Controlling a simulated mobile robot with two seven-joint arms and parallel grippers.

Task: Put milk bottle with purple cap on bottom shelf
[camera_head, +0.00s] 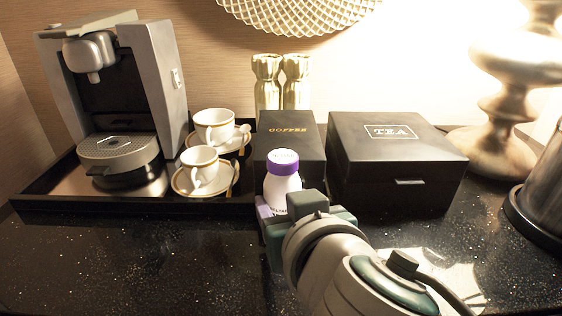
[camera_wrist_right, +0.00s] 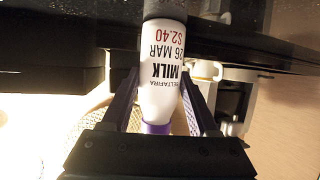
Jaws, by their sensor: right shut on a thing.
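The milk bottle (camera_head: 282,182) is white with a purple cap and stands upright at the counter, in front of the coffee box. In the right wrist view the bottle (camera_wrist_right: 162,75) shows its printed label, upside down, between the two fingers. My right gripper (camera_head: 280,215) is shut on the bottle around its body; its fingers also show in the right wrist view (camera_wrist_right: 160,110). The lower part of the bottle is hidden by the gripper in the head view. My left gripper is not in view. No shelf is in view.
A coffee box (camera_head: 290,140) and a tea box (camera_head: 397,155) stand behind. A black tray (camera_head: 130,203) with a coffee machine (camera_head: 120,90) and cups (camera_head: 201,168) is at left. A lamp (camera_head: 500,110) stands at right. The front left counter (camera_head: 130,265) is clear.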

